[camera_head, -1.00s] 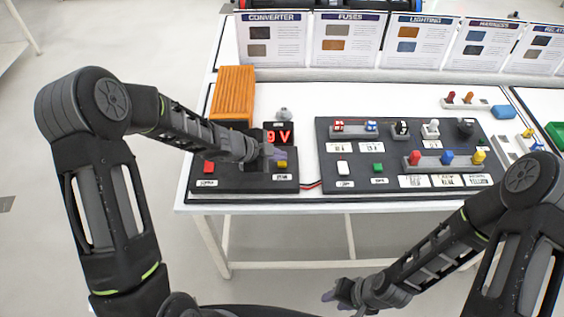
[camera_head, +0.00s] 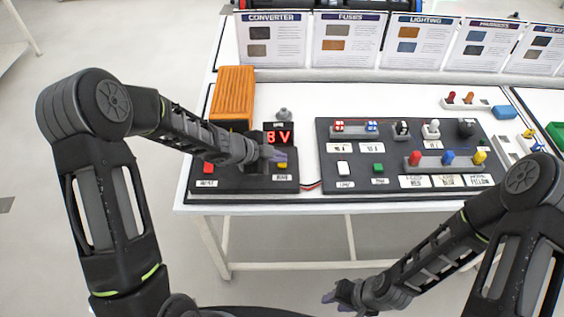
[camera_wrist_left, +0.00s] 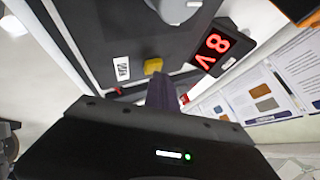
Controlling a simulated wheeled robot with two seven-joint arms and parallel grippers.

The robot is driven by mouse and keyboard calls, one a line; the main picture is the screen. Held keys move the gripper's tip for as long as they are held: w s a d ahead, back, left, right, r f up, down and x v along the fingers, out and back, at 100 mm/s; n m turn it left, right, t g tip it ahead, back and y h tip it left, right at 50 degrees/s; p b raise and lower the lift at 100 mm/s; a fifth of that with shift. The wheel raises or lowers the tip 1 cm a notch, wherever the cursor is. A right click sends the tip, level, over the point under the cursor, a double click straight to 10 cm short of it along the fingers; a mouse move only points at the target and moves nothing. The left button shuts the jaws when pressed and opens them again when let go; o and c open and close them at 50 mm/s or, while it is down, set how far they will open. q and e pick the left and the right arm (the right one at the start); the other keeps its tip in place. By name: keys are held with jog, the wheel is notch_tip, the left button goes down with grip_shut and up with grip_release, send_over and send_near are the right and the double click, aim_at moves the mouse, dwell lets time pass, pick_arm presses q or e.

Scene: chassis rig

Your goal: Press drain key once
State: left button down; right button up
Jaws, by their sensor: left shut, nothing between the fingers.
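A yellow key (camera_head: 283,165) sits on the dark control box (camera_head: 230,184) at the table's left, with a small label below it that is too small to read surely. It also shows in the left wrist view (camera_wrist_left: 153,66). My left gripper (camera_head: 279,155) is shut and empty, its fingertips right by the yellow key; contact is not clear. In the left wrist view its fingers (camera_wrist_left: 162,90) point at the key. A red display (camera_head: 278,135) reads "8 V". My right gripper (camera_head: 334,299) hangs in front of the table, its jaws unclear.
A red key (camera_head: 208,168) is on the same box's left. An orange ribbed block (camera_head: 232,93) stands behind. A dark panel (camera_head: 400,185) with switches and coloured plugs lies to the right. Upright cards (camera_head: 347,40) line the back.

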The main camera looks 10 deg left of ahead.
aim_at(279, 164)
pick_arm(q)
jog(key=shift+f, duration=0.2)
jog(key=shift+r, duration=0.1)
jog(key=shift+r+p, duration=0.8)
jog(key=shift+p, duration=0.1)
notch_tip(279, 164, up, 5)
jog(key=p, duration=0.5)
dwell(1.0)
